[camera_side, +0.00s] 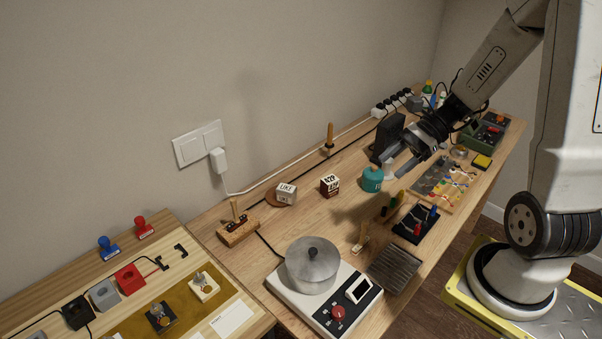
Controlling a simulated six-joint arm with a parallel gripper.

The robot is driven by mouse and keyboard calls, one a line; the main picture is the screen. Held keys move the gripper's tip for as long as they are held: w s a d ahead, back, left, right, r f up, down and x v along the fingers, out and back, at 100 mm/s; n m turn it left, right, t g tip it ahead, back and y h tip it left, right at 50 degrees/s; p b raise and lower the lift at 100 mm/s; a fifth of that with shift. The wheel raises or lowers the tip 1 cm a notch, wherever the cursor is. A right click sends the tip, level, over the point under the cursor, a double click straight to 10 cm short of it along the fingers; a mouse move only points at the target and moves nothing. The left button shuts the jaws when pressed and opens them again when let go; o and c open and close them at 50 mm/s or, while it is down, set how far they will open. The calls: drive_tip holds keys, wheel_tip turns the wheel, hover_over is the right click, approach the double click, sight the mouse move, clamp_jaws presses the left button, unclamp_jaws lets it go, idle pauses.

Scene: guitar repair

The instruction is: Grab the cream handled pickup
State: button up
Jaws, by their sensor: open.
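A cream block with a small upright handle (204,287), which looks like the cream handled pickup, sits on a brown mat (226,294) on the lower-left bench. A similar black handled block (159,319) sits on the same mat, to its lower left. My gripper (387,167) is above the right-hand bench, far to the upper right of the cream block. Its jaws are open and nothing shows between them. The fingertips appear near a teal round object (372,179); the height gap between them is hard to tell.
A hotplate unit (294,303) carrying a metal pot (312,265) stands between my gripper and the mat. Lettered cubes (329,186) and a wooden block with a peg (238,233) stand farther back.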

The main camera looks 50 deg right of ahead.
drive_tip(key=w+d+r+m+t, duration=0.1)
drive_tip(key=d+m+t, duration=0.3)
approach(363, 235)
drive_tip(key=w+a, duration=0.1)
drive_tip(key=w+a+f, duration=0.1)
drive_tip(key=shift+w+y, duration=0.4)
drive_tip(key=shift+x, duration=1.3)
drive_tip(key=shift+x, duration=2.6)
clamp_jaws()
